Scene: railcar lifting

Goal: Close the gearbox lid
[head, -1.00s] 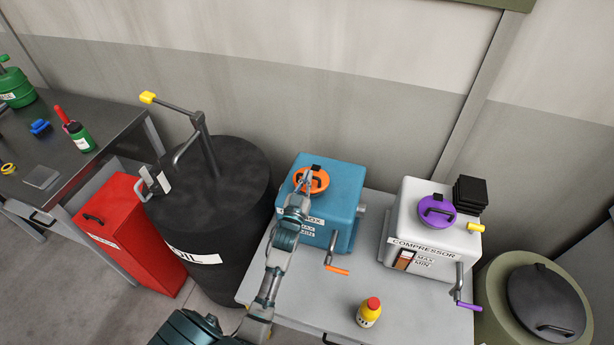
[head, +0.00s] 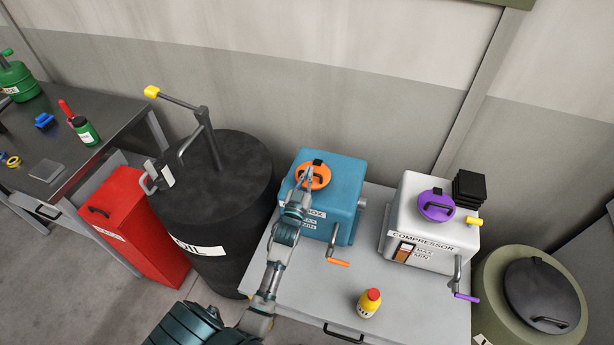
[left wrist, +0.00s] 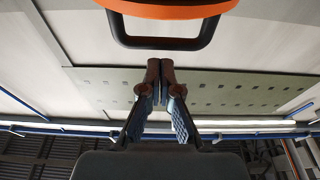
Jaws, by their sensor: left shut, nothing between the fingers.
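The blue gearbox (head: 343,190) stands on the grey table in the head view. Its round orange lid (head: 318,180), with a black piece at its back edge, is on the box's top; I cannot tell whether it is fully seated. My left gripper (head: 305,176) reaches over the front of the box to the lid and partly hides it. In the left wrist view, the shut, empty fingertips (left wrist: 160,66) point at the lid's black handle (left wrist: 163,42), with a small gap visible between them. The orange rim (left wrist: 170,11) shows above the handle. My right gripper is not in view.
The white compressor (head: 431,222) with a purple lid stands right of the gearbox. A crank with an orange grip (head: 339,263) sticks out from the gearbox. A black oil drum (head: 215,205) stands left.

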